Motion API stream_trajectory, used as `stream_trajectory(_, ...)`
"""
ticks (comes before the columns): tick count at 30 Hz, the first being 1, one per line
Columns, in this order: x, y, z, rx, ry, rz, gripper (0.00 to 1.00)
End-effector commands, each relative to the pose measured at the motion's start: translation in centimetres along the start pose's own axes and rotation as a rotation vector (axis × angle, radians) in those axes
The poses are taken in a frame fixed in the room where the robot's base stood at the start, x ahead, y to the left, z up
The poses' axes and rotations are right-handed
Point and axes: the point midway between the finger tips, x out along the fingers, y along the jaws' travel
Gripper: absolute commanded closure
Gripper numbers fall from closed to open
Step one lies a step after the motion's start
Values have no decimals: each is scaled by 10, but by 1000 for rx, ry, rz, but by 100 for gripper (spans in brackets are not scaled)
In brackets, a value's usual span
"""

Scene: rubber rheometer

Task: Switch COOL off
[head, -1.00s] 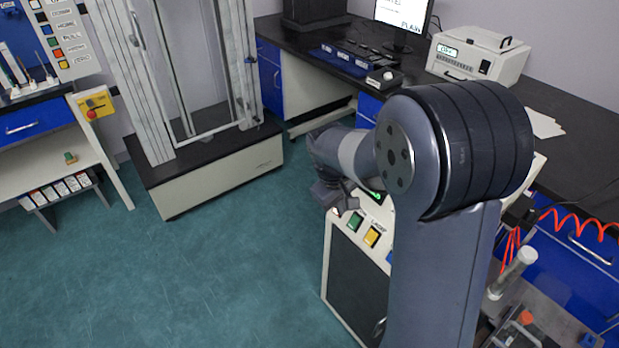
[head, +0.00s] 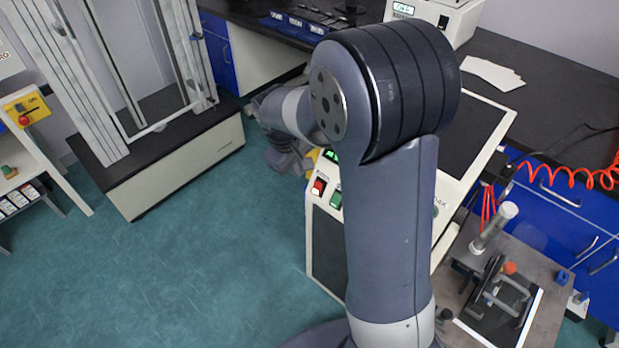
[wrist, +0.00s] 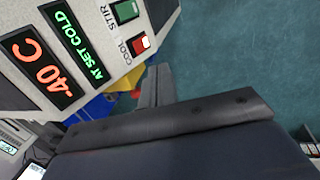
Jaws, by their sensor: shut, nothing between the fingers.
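The COOL switch (wrist: 139,46), a rocker with red and white faces, is on the light panel in the wrist view, beside its COOL label. A red switch (head: 318,187) shows on the panel's front edge in the head view; its label is too small to read there. My gripper (wrist: 157,84) is shut and empty, its fingers close to the COOL switch but apparently apart from it. In the head view my arm hides most of the panel. A display (wrist: 80,40) reads AT SET COLD, and another (wrist: 38,68) reads -40 C.
The green STIR switch (wrist: 126,10) sits close beside COOL; a green switch (head: 336,200) also shows in the head view. A tall framed machine (head: 170,165) stands at the left. The teal floor (head: 200,270) in front is clear.

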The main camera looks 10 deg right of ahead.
Motion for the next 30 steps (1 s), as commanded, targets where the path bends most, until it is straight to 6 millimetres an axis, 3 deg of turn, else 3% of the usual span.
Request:
stream_trajectory(5, 23, 0, 1, 0, -6, -2, 100)
stream_trajectory(16, 100, 0, 2, 0, -6, -3, 100)
stream_trajectory(22, 113, 25, 1, 4, -2, -1, 100)
stream_trajectory(30, 120, 34, 0, 0, 0, 0, 100)
